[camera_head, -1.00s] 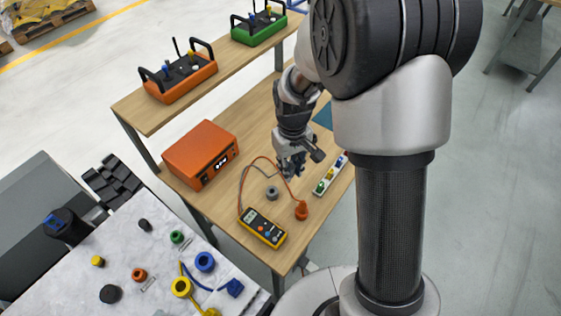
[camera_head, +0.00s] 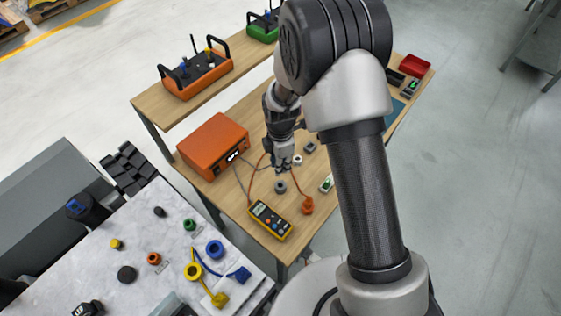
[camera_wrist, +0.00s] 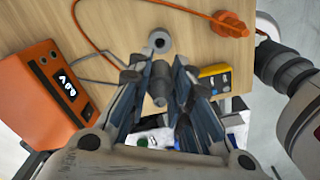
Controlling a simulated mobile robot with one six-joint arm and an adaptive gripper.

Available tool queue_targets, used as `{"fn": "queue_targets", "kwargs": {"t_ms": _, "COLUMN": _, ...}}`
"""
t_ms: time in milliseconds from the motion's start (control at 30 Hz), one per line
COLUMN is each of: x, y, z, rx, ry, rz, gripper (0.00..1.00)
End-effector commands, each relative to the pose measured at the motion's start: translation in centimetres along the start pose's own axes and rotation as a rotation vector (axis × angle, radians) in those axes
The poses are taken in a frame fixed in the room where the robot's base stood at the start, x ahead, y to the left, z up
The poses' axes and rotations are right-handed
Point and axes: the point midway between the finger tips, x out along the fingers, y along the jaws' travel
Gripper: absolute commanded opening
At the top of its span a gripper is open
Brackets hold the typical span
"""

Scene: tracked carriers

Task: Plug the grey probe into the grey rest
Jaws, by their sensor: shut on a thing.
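My gripper (camera_head: 282,165) is above the wooden bench, shut on the grey probe. In the wrist view the grey probe (camera_wrist: 160,82) sits between the two fingers, its body pointing along them. The grey rest (camera_head: 280,187) is a short round ring on the bench, just below my fingertips in the head view. In the wrist view the grey rest (camera_wrist: 159,42) shows its dark hole, just beyond the probe's end, and the two look apart.
An orange probe stands in an orange rest (camera_head: 307,205) right of the grey rest. A yellow meter (camera_head: 270,220) lies nearer the bench's front edge. An orange instrument box (camera_head: 212,146) stands left. A white ring (camera_head: 297,160) and small dark parts lie behind. A marble-topped table (camera_head: 130,245) is at lower left.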

Motion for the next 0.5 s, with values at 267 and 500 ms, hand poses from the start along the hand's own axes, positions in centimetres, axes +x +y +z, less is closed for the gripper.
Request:
{"fn": "queue_targets", "kwargs": {"t_ms": 267, "x": 0.1, "y": 0.0, "z": 0.0, "rx": -0.003, "ry": 0.001, "rz": 0.001, "gripper": 0.0}}
{"fn": "queue_targets", "kwargs": {"t_ms": 500, "x": 1.4, "y": 0.0, "z": 0.0, "rx": -0.003, "ry": 0.001, "rz": 0.0, "gripper": 0.0}}
